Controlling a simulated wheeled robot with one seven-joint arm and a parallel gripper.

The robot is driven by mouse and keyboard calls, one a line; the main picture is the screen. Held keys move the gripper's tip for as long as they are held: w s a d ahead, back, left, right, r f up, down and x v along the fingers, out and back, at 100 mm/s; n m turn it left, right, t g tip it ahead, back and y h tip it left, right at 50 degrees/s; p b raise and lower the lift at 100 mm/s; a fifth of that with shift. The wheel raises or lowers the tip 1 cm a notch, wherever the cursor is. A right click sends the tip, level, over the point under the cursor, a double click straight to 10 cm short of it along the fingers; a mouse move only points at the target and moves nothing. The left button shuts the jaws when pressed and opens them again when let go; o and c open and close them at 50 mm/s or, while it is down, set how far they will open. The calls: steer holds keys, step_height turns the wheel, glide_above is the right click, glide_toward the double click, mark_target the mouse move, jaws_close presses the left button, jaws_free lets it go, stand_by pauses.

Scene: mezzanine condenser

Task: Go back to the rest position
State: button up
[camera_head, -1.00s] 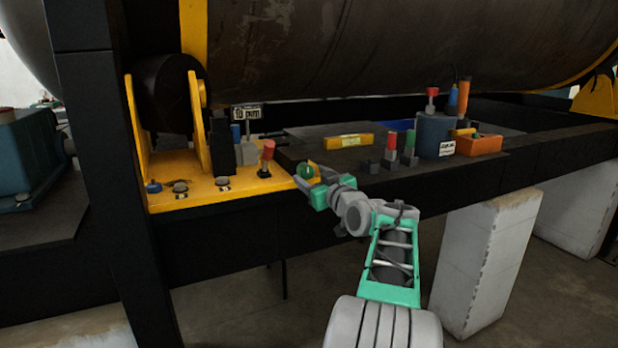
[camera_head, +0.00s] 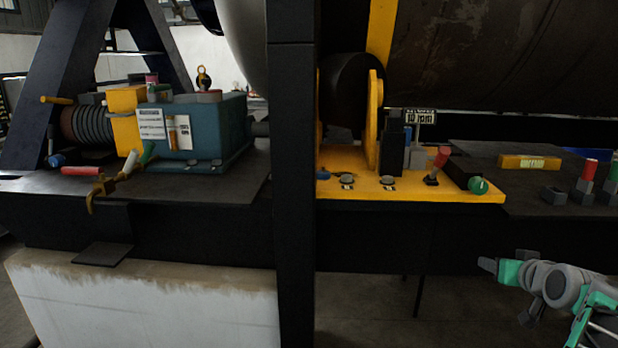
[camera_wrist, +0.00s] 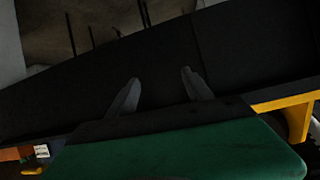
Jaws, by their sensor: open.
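My gripper (camera_head: 489,265) is at the lower right of the head view, in front of and below the edge of the dark bench. It touches nothing there. In the wrist view my gripper (camera_wrist: 158,88) shows two grey fingers spread apart with nothing between them. Beyond them is the dark face of the bench beam (camera_wrist: 90,95). A green round knob (camera_head: 478,186) sits at the right end of the yellow plate, above and apart from my gripper.
A yellow plate (camera_head: 460,196) carries a red-topped lever (camera_head: 440,160) and a 10 ppm sign (camera_head: 419,117). A yellow level (camera_head: 530,162) lies on the bench to the right. A black post (camera_head: 292,200) stands mid-view. A teal motor box (camera_head: 215,130) is at left. Open floor shows below the beam.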

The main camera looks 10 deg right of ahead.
steer(key=s+a+f+m+g+y, duration=0.1)
steer(key=s+f+m+g, duration=0.1)
steer(key=s+f, duration=0.3)
steer(key=s+a+f+m+g, duration=0.1)
steer(key=s+f+g, duration=0.25)
steer(key=f, duration=0.35)
steer(key=s+a+f+m+g+y, duration=0.25)
steer(key=s+a+f, duration=0.25)
steer(key=s+a, duration=0.3)
steer(key=s+a+f+n+g, duration=0.2)
steer(key=a+g, duration=0.1)
steer(key=a, duration=0.9)
steer(key=w+a+r+n, duration=0.2)
steer(key=a, duration=0.4)
steer(key=w+a+r+n+t, duration=0.1)
steer(key=a+n, duration=0.2)
steer(key=a, duration=0.4)
steer(key=w+a+r+n+t, duration=0.1)
steer(key=w+a+r+n, duration=0.1)
steer(key=a, duration=0.4)
steer(key=shift+w+a+r+n+y+p, duration=0.15)
steer(key=shift+w+r+n+y+p, duration=0.25)
steer(key=shift+n, duration=0.25)
steer(key=shift+f, duration=0.1)
